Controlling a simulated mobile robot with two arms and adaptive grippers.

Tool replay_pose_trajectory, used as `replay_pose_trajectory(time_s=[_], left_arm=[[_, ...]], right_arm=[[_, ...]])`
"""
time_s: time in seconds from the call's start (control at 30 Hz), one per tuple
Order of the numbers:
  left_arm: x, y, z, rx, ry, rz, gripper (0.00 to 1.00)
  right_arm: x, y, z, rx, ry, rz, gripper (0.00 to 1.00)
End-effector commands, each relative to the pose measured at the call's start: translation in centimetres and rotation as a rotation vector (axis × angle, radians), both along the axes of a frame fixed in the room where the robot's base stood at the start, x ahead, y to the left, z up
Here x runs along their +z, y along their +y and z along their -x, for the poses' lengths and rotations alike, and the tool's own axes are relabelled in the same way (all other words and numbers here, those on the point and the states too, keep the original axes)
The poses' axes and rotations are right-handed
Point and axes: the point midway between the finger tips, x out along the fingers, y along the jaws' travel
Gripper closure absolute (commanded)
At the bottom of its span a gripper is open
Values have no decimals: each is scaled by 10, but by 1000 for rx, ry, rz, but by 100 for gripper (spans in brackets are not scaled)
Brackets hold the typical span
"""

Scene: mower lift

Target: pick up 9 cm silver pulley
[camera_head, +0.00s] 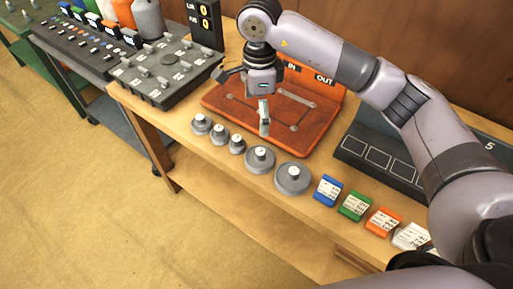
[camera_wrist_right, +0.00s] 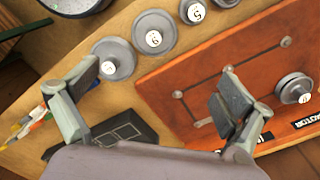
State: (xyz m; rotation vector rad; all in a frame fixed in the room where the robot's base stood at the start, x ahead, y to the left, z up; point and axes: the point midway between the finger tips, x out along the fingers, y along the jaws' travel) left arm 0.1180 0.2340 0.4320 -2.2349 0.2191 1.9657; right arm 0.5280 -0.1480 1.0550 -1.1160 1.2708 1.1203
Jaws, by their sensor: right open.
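Several grey silver pulleys with white labels stand in a row along the front of the bench: small ones (camera_head: 201,124), (camera_head: 219,133) and (camera_head: 237,144) at left, then a larger one (camera_head: 260,159) and the largest (camera_head: 293,179). I cannot read their sizes, so which is 9 cm is unclear. In the right wrist view, pulleys (camera_wrist_right: 114,60), (camera_wrist_right: 153,33) and (camera_wrist_right: 193,12) lie beyond the fingers. My right gripper (camera_head: 264,115) hangs above the orange board behind the row, open and empty; its spread fingers show in the wrist view (camera_wrist_right: 157,88). My left gripper is not in view.
The orange board (camera_head: 218,99) bears IN and OUT marks; a pulley (camera_wrist_right: 294,88) sits on it in the wrist view. Blue (camera_head: 327,191), green (camera_head: 355,205) and orange (camera_head: 383,221) blocks stand right of the row. A grey panel (camera_head: 140,75) stands left.

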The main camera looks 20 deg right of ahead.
Motion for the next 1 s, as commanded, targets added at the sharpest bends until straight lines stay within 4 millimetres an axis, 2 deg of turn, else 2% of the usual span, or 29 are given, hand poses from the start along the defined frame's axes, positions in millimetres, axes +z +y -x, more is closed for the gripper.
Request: replay_pose_trajectory(time_s=[0.2,0.33,0.5,0.73,0.9,1.0], left_arm=[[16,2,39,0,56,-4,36],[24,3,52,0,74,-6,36],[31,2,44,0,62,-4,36],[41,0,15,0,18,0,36],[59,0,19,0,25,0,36],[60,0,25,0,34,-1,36]], right_arm=[[-45,0,2,0,7,0,3],[-73,0,2,0,7,-1,3],[-99,0,2,1,3,0,3],[-114,1,3,1,5,-1,3],[-139,2,7,0,7,-1,3],[-153,2,5,0,4,-1,3]])
